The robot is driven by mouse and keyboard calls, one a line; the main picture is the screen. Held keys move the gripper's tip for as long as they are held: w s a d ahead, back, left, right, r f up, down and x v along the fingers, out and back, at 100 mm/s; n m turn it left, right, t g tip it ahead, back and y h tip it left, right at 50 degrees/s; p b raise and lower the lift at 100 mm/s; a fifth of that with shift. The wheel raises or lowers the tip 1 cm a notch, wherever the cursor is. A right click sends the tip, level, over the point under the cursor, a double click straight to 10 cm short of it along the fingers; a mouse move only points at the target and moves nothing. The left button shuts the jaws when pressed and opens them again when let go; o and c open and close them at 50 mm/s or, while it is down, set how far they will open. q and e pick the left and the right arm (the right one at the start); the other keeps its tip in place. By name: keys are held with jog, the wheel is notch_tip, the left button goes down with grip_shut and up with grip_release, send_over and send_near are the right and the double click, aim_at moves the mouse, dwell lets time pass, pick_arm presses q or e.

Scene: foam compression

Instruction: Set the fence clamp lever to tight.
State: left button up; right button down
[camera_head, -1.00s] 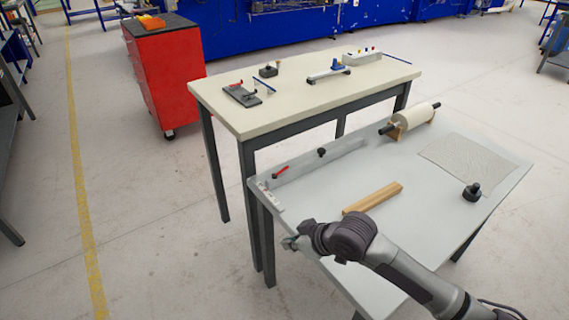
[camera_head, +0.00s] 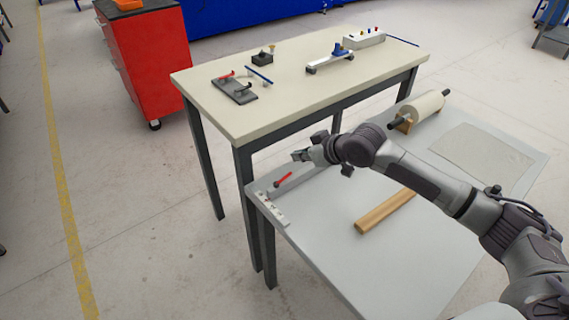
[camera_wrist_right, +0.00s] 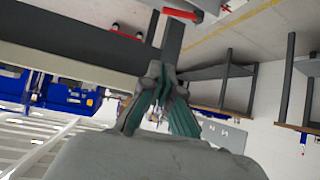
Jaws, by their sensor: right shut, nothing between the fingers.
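The fence clamp lever (camera_head: 283,180) is a small red handle near the left end of the grey fence (camera_head: 267,190), on the front table. My right gripper (camera_head: 299,156) is just behind and above the lever in the head view, apart from it, with its fingers pointing left. Its fingers are closed and hold nothing. In the right wrist view the shut fingers (camera_wrist_right: 161,76) show in the middle, and a red handle (camera_wrist_right: 182,13) shows near the top edge, beyond the fingertips. My right arm hides the rest of the fence. My left gripper is not in view.
A wooden bar (camera_head: 384,212) lies on the front table (camera_head: 310,240), below my right arm. A roll (camera_head: 422,105) on a stand and a flat grey sheet (camera_head: 480,153) are to the right. The back table (camera_head: 290,95) carries a dark clamp fixture (camera_head: 236,91) and other small devices.

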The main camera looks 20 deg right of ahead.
aim_at(287, 175)
jog(key=w+a+f, duration=0.1)
jog(key=f, duration=0.1)
jog(key=w+f, duration=0.2)
jog(key=f, duration=0.1)
jog(key=w+a+f, duration=0.1)
jog(key=f, duration=0.1)
jog(key=shift+w+a+f+p, duration=0.2)
jog(key=shift+a+f+p, duration=0.1)
jog(key=shift+f+p, duration=0.05)
jog(key=shift+s+d+f, duration=0.15)
jog(key=shift+s+d, duration=0.05)
jog(key=shift+s, duration=0.2)
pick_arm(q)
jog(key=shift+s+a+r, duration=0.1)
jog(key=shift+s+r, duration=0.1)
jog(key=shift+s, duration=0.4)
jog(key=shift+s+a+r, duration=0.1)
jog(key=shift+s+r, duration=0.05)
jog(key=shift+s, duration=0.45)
pick_arm(e)
jog(key=shift+f, duration=0.15)
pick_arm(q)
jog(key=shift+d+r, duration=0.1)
